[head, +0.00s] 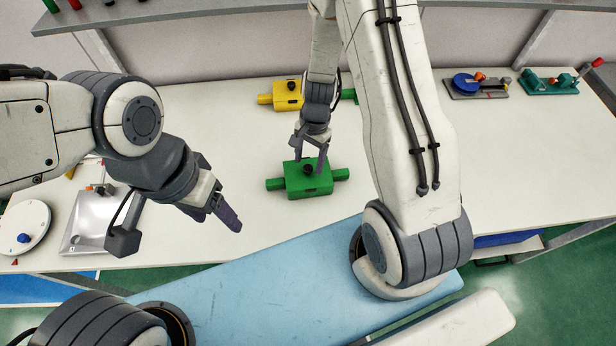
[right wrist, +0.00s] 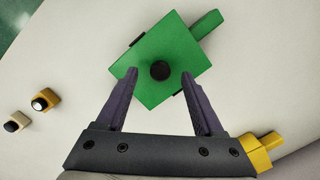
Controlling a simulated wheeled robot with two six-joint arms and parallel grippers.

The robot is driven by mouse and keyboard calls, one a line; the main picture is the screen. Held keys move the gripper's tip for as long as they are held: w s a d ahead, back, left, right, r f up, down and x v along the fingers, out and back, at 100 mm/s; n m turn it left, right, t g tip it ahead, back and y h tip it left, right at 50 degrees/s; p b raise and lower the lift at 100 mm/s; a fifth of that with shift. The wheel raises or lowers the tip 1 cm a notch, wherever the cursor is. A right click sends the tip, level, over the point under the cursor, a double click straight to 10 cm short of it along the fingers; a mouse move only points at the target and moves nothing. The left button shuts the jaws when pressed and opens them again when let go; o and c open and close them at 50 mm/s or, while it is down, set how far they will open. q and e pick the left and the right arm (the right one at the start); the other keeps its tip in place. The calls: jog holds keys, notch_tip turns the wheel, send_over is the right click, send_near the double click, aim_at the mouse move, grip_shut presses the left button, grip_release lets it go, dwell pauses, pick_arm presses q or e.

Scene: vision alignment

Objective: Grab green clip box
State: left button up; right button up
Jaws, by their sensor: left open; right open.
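A green clip box (head: 307,183) with a black knob on top and a green bar at each end lies on the white table. In the right wrist view the green box (right wrist: 160,90) lies below my fingers, its dark knob between the fingertips. My right gripper (head: 309,162) is open, just above the box, with a finger on either side of the knob; it also shows in the right wrist view (right wrist: 160,78). I cannot tell if the fingers touch the box. My left gripper (head: 222,220) is open and empty, to the left of the box above the table's front part.
A yellow clip box (head: 287,96) stands behind the green one, with another green piece (head: 349,95) beside it. Fixtures with blue (head: 465,83) and teal (head: 548,82) parts stand at back right. A white disc (head: 22,222) and a metal plate (head: 96,218) lie at left.

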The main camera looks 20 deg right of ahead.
jog(key=shift+a+f, duration=0.15)
jog(key=shift+f, duration=0.8)
jog(key=shift+c, duration=0.3)
grip_shut()
dwell(0.4)
